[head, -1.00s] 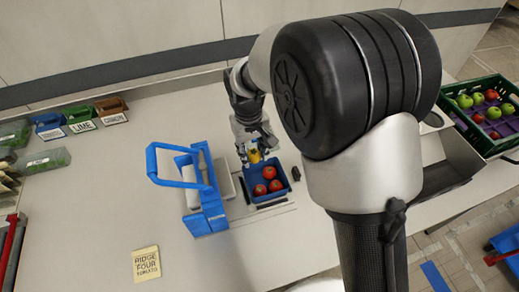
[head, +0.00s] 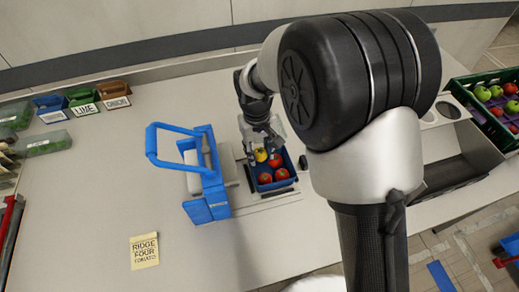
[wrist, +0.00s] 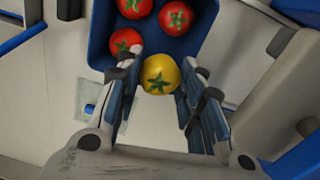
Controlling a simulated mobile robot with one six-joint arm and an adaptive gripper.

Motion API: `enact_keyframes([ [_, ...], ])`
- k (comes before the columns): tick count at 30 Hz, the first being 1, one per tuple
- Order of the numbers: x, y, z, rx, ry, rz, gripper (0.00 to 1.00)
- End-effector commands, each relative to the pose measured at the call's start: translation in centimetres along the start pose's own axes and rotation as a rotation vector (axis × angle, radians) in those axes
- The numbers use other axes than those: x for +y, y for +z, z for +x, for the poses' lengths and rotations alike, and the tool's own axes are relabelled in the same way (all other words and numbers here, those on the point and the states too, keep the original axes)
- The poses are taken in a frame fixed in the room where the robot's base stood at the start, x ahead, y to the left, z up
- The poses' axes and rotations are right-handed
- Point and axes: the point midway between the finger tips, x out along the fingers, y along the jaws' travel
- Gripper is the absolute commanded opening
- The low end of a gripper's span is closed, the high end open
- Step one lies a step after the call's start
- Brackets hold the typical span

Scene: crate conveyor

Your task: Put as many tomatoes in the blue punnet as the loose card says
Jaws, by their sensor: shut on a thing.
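The blue punnet (head: 293,183) stands on the bench and holds three red tomatoes (head: 264,178), also seen in the wrist view (wrist: 175,17). My gripper (head: 264,147) is shut on a yellow tomato (head: 260,155) at the punnet's back-left part. In the wrist view the yellow tomato (wrist: 160,74) sits between my fingertips, overlapping the punnet's edge (wrist: 98,40). I cannot tell whether it touches the punnet floor. The loose yellowish card (head: 144,251) lies on the bench at front left and reads "RIDGE FOUR TOMATO".
A blue-handled device (head: 208,180) stands just left of the punnet. Small labelled bins (head: 83,101) and clear punnets (head: 44,145) line the back left. A green crate (head: 488,117) of apples or tomatoes is at far right. The bench's left middle is clear.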

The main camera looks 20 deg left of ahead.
Motion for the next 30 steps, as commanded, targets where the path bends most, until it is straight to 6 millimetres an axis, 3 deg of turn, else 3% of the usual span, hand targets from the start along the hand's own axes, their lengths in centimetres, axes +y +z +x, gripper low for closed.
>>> enact_keyframes([
  [11, 0.0, 0.0, -0.01, 0.0, 0.0, 0.0, 0.14],
  [12, 0.0, 0.0, -0.01, 0.0, 0.0, 0.0, 0.36],
  [22, 0.0, 0.0, -0.01, 0.0, 0.0, 0.0, 0.58],
  [30, 0.0, 0.01, 0.0, 0.0, 0.0, 0.0, 0.59],
])
